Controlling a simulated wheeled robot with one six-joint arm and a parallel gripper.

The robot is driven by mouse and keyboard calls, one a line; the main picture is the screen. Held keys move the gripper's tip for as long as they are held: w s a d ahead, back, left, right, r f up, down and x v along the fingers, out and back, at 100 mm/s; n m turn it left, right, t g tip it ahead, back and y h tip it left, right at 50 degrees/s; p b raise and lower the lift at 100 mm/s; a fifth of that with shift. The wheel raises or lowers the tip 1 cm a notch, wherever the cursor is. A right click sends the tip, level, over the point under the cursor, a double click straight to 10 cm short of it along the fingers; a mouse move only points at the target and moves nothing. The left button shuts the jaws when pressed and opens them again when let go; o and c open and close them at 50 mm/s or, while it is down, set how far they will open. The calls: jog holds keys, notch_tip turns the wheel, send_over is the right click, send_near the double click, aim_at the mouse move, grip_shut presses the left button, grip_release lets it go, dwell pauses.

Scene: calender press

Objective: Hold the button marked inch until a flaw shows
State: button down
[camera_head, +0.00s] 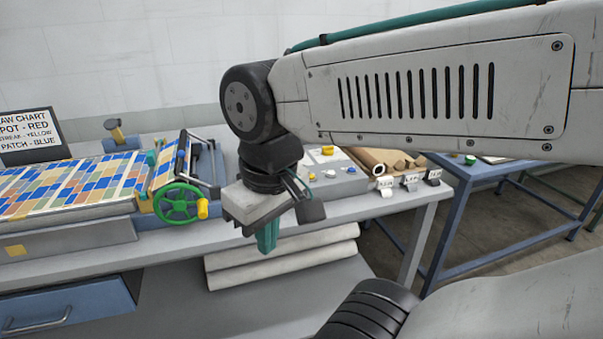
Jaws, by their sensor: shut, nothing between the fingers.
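A grey control panel (340,184) with several small buttons sits on the bench, partly hidden behind my wrist. I see a yellow button (327,150), a white one (330,173) and a blue one (350,170); no marking is readable, so I cannot tell which is inch. The press on the left carries cloth (70,182) patterned in blue, orange, cream and green blocks. I cannot make out a flaw on it. My gripper (267,240) has teal fingers, shut and empty, pointing down in front of the bench edge, left of the buttons and apart from them.
A green handwheel (178,203) with a yellow knob juts from the press. A flaw chart (32,132) lists spot red, streak yellow, patch blue. Brown rolls and tagged samples (400,165) lie right of the panel. White rolls (285,262) lie below; a blue table (490,172) stands right.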

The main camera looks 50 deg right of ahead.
jog(key=shift+w, duration=0.1)
jog(key=w+d+r+m+y, duration=0.1)
jog(key=w+d+m+y, duration=0.15)
jog(key=w+m, duration=0.5)
jog(key=m+t, duration=0.8)
jog(key=m, duration=1)
send_over(314, 177)
jog(key=shift+d+f+n+h, duration=0.15)
jog(key=shift+f+n+h, duration=0.1)
jog(key=shift+f+h, duration=0.2)
jog(key=shift+f, duration=4.35)
jog(key=shift+f, duration=0.1)
